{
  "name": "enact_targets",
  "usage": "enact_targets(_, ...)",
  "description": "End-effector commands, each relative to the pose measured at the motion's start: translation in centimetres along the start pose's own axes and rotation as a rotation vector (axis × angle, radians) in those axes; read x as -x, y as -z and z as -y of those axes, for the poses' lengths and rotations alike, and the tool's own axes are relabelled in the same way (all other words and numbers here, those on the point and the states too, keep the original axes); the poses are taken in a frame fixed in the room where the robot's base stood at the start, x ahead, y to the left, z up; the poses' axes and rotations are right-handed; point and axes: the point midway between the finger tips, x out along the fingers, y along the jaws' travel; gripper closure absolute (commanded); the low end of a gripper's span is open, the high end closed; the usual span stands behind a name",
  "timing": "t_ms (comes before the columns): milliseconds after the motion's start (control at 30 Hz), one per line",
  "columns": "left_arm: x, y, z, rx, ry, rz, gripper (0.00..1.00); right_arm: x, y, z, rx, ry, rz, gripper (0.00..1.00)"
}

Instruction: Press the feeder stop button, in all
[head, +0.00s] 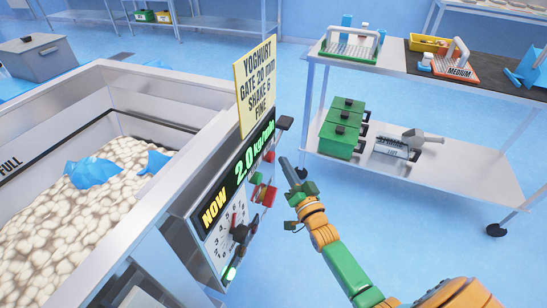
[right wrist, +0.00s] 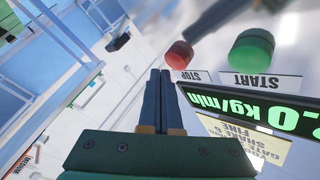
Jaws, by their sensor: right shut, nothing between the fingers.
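The red stop button (right wrist: 180,55) shows in the right wrist view above a label reading STOP, beside the green START button (right wrist: 251,48). In the head view the red button (head: 269,157) is on the right part of the feeder's control panel (head: 213,215). My right gripper (head: 285,163) is shut and empty, just right of the panel. In the right wrist view its fingertips (right wrist: 160,73) point near the red button, with a small gap between them in the picture. How far apart they are in depth I cannot tell. My left gripper is not in view.
The display reads NOW 2.0 kg/min. A yellow sign (head: 256,83) stands above the panel. The hopper (head: 120,70) holds pale lumps and blue scoop-like pieces. A shelf cart (head: 395,180) at the right carries green boxes (head: 343,128). Floor between is clear.

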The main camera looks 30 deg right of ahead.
Motion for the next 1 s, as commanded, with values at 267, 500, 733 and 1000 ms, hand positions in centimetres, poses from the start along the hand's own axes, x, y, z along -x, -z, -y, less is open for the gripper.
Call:
enact_targets(267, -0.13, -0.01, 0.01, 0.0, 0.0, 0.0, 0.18, -0.54, -0.39, 0.42, -0.001, 0.0, 0.0, 1.0)
enact_targets(500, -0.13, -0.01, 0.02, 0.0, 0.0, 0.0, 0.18, -0.53, -0.39, 0.41, -0.001, 0.0, 0.0, 1.0)
enact_targets(733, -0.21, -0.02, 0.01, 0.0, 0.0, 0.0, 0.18, -0.69, -0.51, 0.51, -0.001, 0.0, 0.0, 1.0)
enact_targets(1000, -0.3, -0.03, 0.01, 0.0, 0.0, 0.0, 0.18, -0.91, -0.69, 0.65, -0.001, 0.0, 0.0, 1.0)
